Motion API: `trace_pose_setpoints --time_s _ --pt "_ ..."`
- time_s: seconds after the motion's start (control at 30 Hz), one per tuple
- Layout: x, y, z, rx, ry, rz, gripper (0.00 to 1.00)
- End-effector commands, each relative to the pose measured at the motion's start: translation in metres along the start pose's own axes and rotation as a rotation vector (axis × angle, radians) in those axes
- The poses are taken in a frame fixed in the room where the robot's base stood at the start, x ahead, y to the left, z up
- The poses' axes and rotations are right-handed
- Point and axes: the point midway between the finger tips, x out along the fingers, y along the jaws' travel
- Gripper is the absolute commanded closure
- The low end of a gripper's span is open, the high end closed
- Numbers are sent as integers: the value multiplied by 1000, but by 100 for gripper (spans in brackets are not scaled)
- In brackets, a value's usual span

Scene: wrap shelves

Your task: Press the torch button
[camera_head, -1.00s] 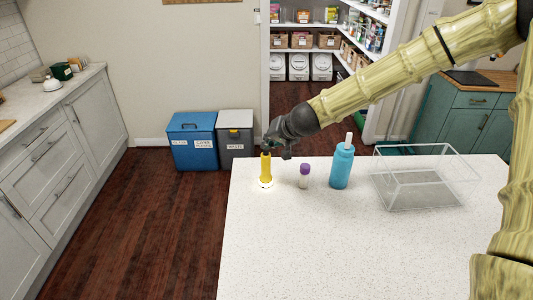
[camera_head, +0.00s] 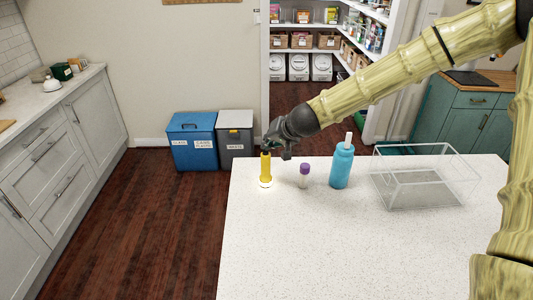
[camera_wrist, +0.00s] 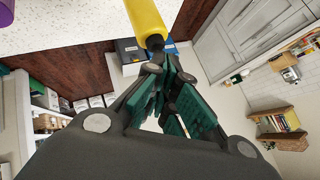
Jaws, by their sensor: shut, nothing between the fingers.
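The yellow torch (camera_head: 265,168) stands upright near the left edge of the white counter, with a pale, bright patch at its foot. In the wrist view the torch (camera_wrist: 148,18) shows at the top, with its dark end towards my fingers. My gripper (camera_head: 268,151) is at the top end of the torch. In the wrist view my gripper (camera_wrist: 158,62) is shut and empty, its tips at or very near the dark end. The button cannot be made out, and I cannot tell whether the tips touch it.
A small purple-capped bottle (camera_head: 304,176) and a blue bottle (camera_head: 342,166) stand right of the torch. A clear open box (camera_head: 418,200) is farther right. The front of the counter (camera_head: 330,250) is bare. Blue (camera_head: 194,143) and grey bins (camera_head: 236,137) stand on the floor behind.

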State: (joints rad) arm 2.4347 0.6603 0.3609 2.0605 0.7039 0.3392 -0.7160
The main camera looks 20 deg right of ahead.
Motion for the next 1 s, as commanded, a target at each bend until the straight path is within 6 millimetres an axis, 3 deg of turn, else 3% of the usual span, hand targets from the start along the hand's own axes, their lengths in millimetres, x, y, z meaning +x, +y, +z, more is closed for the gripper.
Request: trace_pose_setpoints --time_s 1.0 --pt "-2 -2 -2 -2 0 0 100"
